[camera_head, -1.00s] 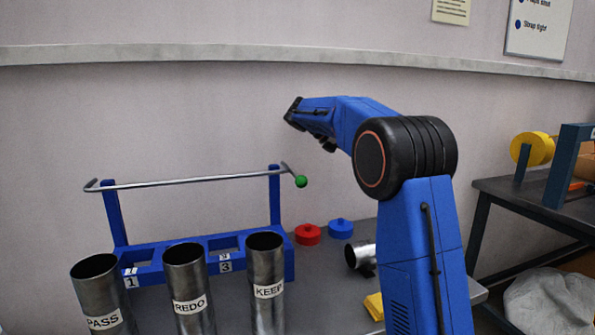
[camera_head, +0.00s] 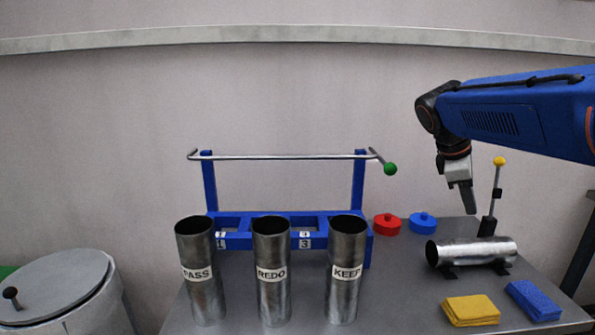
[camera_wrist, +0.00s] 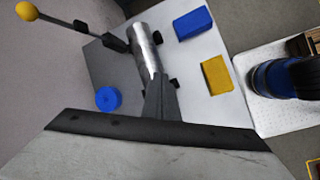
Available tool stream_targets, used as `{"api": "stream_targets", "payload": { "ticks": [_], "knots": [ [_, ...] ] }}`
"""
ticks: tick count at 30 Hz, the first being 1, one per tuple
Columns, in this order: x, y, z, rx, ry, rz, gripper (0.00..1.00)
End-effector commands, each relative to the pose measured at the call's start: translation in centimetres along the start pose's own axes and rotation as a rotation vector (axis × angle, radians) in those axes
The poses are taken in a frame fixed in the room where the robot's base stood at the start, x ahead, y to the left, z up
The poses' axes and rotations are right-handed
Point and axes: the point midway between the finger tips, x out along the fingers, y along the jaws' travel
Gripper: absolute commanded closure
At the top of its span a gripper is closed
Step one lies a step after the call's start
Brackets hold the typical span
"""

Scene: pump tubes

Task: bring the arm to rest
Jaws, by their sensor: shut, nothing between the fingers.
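My gripper (camera_head: 465,198) hangs pointing down above the right part of the table, at the end of my blue arm. Its fingers are together and hold nothing. It looks apart from the things below it. In the wrist view my gripper (camera_wrist: 158,82) shows as a grey finger shape in front of a lying steel tube (camera_wrist: 147,50). That tube also shows in the head view (camera_head: 475,252), lying in a dark cradle. A lever with a yellow ball knob (camera_head: 499,161) stands just right of the gripper.
Three upright tubes, PASS (camera_head: 200,300), REDO (camera_head: 272,300) and KEEP (camera_head: 343,300), stand before a blue rack (camera_head: 208,185). A bin (camera_head: 65,290) is left.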

Motion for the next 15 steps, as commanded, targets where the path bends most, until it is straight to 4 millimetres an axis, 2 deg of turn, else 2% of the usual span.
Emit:
{"api": "stream_targets", "payload": {
  "ticks": [1, 3, 15],
  "knots": [
    [0.1, -1.8, 0.2, 0.049, 0.03, 0.0, 1.0],
    [0.3, -4.1, 0.2, 0.125, 0.074, -0.004, 1.0],
    [2.9, -17.3, -0.8, 0.584, 0.317, -0.083, 1.0]
  ]
}}
